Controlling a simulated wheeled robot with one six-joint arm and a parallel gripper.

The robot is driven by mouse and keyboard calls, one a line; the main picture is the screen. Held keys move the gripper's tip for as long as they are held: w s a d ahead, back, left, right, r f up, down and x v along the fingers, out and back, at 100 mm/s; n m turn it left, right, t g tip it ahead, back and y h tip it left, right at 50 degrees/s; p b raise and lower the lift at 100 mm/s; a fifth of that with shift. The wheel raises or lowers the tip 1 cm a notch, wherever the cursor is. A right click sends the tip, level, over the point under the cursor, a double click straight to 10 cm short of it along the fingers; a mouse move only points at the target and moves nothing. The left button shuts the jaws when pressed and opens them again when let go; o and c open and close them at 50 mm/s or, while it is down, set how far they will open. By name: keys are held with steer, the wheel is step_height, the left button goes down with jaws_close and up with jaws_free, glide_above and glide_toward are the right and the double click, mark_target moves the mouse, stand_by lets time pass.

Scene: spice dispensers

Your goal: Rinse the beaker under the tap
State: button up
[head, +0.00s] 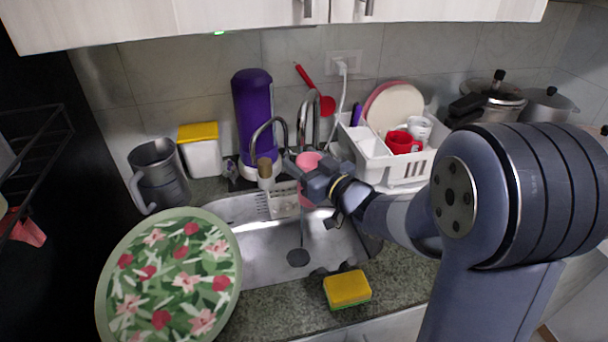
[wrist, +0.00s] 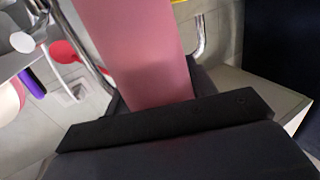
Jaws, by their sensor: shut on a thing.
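A pink beaker (head: 308,162) is held by my gripper (head: 312,178) above the back of the steel sink (head: 262,262). In the wrist view the beaker (wrist: 135,50) fills the upper middle, between the dark jaws. My gripper is shut on it. The beaker's mouth and contents cannot be made out. The tap (head: 284,122) has a curved metal spout just behind and left of the beaker. A second taller curved pipe (head: 318,100) stands right beside it. A thin line (head: 301,218) runs down below the beaker toward the drain; it looks like water.
A floral plate (head: 178,282) leans at the sink's left. A yellow sponge (head: 347,288) lies on the front counter edge. A white dish rack (head: 375,160) with plates and cups stands right. A grey jug (head: 158,172) and purple bottle (head: 253,108) stand behind left.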

steer(key=shift+s+d, duration=0.4)
steer(key=shift+s, duration=0.4)
steer(key=shift+s+d, duration=0.35)
steer(key=shift+s, duration=0.4)
steer(key=shift+s+d, duration=0.4)
steer(key=shift+s, duration=0.4)
steer(key=s+d+r+p, duration=0.2)
steer(key=s+r+p, duration=0.1)
steer(key=s+r, duration=0.1)
steer(key=shift+s+p, duration=0.25)
steer(key=shift+p, duration=0.05)
steer(key=shift+d, duration=0.15)
stand_by(0.4)
